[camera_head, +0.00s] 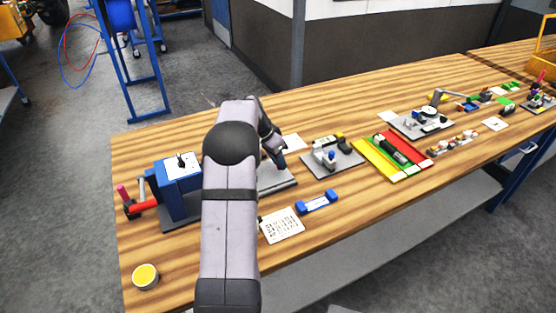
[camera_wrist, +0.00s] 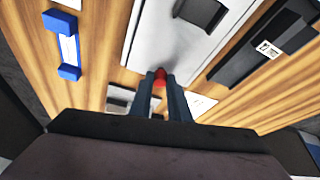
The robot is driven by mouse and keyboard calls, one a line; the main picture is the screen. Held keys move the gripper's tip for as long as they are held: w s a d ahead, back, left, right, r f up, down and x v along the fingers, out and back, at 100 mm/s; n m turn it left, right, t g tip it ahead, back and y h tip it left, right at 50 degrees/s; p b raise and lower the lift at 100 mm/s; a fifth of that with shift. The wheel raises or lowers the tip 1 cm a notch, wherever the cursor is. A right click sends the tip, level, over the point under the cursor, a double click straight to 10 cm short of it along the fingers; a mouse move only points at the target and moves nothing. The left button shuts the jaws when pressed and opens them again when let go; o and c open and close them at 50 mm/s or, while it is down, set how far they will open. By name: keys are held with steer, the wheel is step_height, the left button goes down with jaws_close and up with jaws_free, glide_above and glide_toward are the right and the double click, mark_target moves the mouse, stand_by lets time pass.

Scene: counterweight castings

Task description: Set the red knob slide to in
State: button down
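The red knob (camera_wrist: 159,80) shows between my fingertips in the wrist view, at the near edge of a pale grey plate (camera_wrist: 160,45). A dark block (camera_wrist: 201,13) sits on that plate. My gripper (camera_wrist: 160,76) has one finger on each side of the knob, and the red fills the narrow gap between the tips. In the head view my gripper (camera_head: 279,160) is low at the far end of the grey plate (camera_head: 277,182). My arm hides much of that fixture there, and the knob cannot be made out. The slide's exact position cannot be read.
A blue box fixture (camera_head: 180,190) with a red handle stands left of my arm. A blue-ended bar (camera_head: 317,202) and a printed card (camera_head: 282,226) lie in front. Another fixture (camera_head: 332,160) and a yellow, green and red tray (camera_head: 370,166) stand to the right. A yellow-topped tin (camera_head: 145,277) is front left.

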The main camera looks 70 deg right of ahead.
steer(key=shift+w+a+f+b, duration=0.1)
steer(key=shift+w+a+b, duration=0.2)
steer(key=shift+w+b, duration=0.05)
steer(key=w+a+b, duration=0.3)
steer(key=w+a, duration=0.2)
steer(key=c, duration=1.7)
jaws_free()
steer(key=shift+w+a, duration=0.1)
steer(key=shift+o, duration=0.2)
steer(key=shift+b+v, duration=0.85)
steer(key=shift+v, duration=2.95)
